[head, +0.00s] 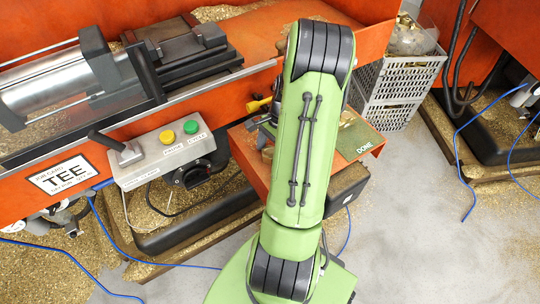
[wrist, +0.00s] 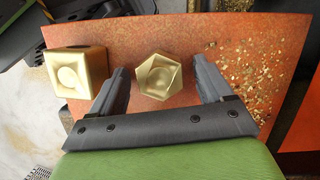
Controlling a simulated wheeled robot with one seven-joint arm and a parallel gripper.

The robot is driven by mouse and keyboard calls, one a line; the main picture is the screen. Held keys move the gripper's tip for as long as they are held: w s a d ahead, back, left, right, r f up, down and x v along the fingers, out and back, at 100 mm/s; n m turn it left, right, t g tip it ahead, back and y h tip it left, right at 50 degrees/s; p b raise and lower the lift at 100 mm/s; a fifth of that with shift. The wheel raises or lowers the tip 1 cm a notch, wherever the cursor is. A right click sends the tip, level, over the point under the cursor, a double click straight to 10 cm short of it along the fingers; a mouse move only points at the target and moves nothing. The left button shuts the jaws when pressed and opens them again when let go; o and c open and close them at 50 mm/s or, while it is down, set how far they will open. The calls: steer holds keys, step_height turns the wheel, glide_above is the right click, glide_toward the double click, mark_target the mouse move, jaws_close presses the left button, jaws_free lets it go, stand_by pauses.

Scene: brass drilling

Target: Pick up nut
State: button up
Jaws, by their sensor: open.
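A six-sided brass piece, which I take to be the nut (wrist: 158,77), stands on an orange metal surface in the wrist view. My gripper (wrist: 160,70) is open, with one black finger on each side of the nut. The fingers look apart from it, with a gap on both sides. I cannot tell how far above or level with the nut they are. In the head view my green arm covers the nut and most of my gripper.
A square brass block (wrist: 77,72) with a round recess sits left of my left finger. Brass chips lie on the orange surface (wrist: 225,35) at right. In the head view, a control box (head: 163,152) stands left of my arm, and grey crates (head: 400,85) stand behind right.

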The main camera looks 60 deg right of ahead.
mark_target(271, 151)
steer(key=shift+r, duration=0.1)
steer(key=c, duration=1.4)
steer(key=shift+r, duration=0.1)
steer(key=shift+c, duration=0.2)
step_height(271, 151, up, 10)
steer(key=p, duration=0.3)
